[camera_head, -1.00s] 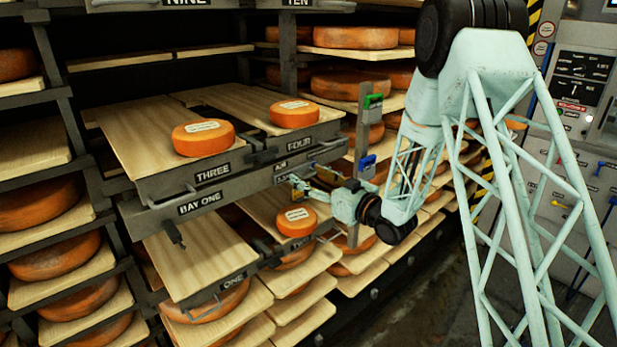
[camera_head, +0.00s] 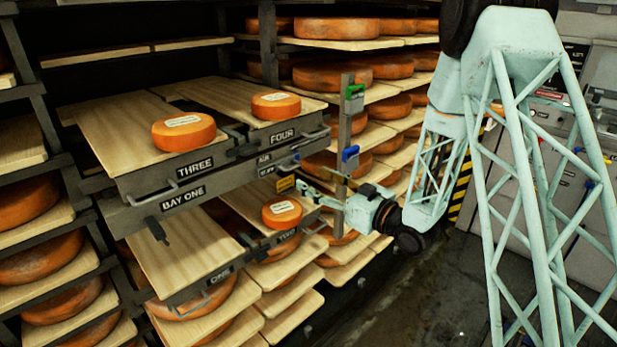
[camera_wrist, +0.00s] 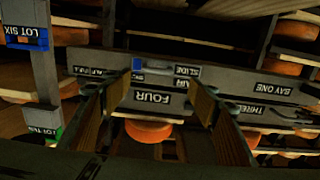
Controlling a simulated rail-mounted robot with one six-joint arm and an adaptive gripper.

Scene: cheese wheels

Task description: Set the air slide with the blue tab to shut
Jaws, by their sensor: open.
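The air slide (camera_head: 284,166) is a bar on the dark front under drawer FOUR, beside the small AIR SLIDE plate. In the wrist view, which is upside down, its blue tab (camera_wrist: 138,64) is at the left end of the slide's pale bar, left of the SLIDE lettering. I cannot read a shut mark. My gripper (camera_head: 308,188) is just in front of and below the slide in the head view. Its open, empty fingers (camera_wrist: 158,86) frame the slide and the FOUR label in the wrist view. Contact with the tab is not visible.
A grey post (camera_head: 345,125) beside the slide carries a green tag (camera_head: 354,91) and a blue LOT SIX tag (camera_head: 350,154). Cheese wheels lie on drawers THREE (camera_head: 183,132) and FOUR (camera_head: 276,106). Lower drawers ONE and TWO jut out. The floor (camera_head: 430,290) at right is clear.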

